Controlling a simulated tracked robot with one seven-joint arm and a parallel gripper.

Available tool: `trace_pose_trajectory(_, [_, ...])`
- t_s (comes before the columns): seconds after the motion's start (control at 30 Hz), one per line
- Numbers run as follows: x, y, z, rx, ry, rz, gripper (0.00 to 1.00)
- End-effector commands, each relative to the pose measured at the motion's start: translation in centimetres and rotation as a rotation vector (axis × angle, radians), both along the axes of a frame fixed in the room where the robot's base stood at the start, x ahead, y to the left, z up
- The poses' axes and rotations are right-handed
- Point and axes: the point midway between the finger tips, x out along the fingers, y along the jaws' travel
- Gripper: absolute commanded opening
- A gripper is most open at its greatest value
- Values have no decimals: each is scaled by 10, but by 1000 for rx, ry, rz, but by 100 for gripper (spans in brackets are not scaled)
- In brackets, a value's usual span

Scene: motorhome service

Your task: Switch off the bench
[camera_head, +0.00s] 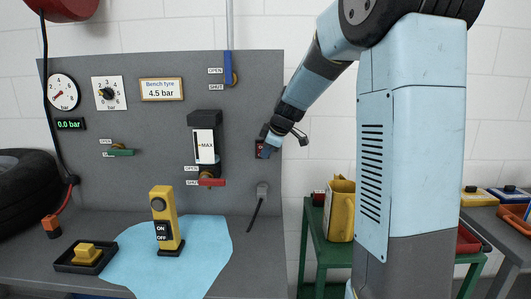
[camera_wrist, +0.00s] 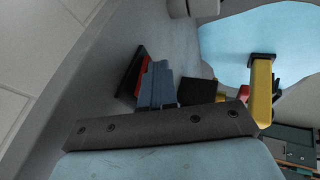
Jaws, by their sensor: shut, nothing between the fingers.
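The bench's grey back panel (camera_head: 140,180) fills the left of the head view. A small dark switch box (camera_head: 260,150) with a red part sits near its right edge. My gripper (camera_head: 270,141) is shut and empty, with its tip right at this box and partly covering it. In the wrist view the closed fingers (camera_wrist: 156,84) are beside the dark and red box (camera_wrist: 130,74). I cannot tell whether they touch it, or how the switch is set. A green readout (camera_head: 70,124) on the panel is lit and shows 0.0 bar.
A yellow device marked ON and OFF (camera_head: 164,218) stands on a blue patch (camera_head: 212,240) on the bench top. A black tray (camera_head: 86,257) holds a yellow block. Valves, gauges and a grey socket with a cable (camera_head: 262,191) are on the panel. A yellow jug (camera_head: 340,210) stands right.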

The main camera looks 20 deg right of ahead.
Motion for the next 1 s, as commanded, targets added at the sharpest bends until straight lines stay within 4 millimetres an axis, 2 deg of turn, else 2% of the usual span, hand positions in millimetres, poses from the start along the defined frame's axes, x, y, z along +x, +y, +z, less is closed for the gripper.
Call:
trace_pose_trajectory(0.4, [1, -1, 16, -1, -5, -2, 0])
trace_pose_trajectory(0.77, [1, -1, 18, -1, -9, -3, 0])
trace_pose_trajectory(1.0, [-17, 9, 21, -1, -5, 1, 0])
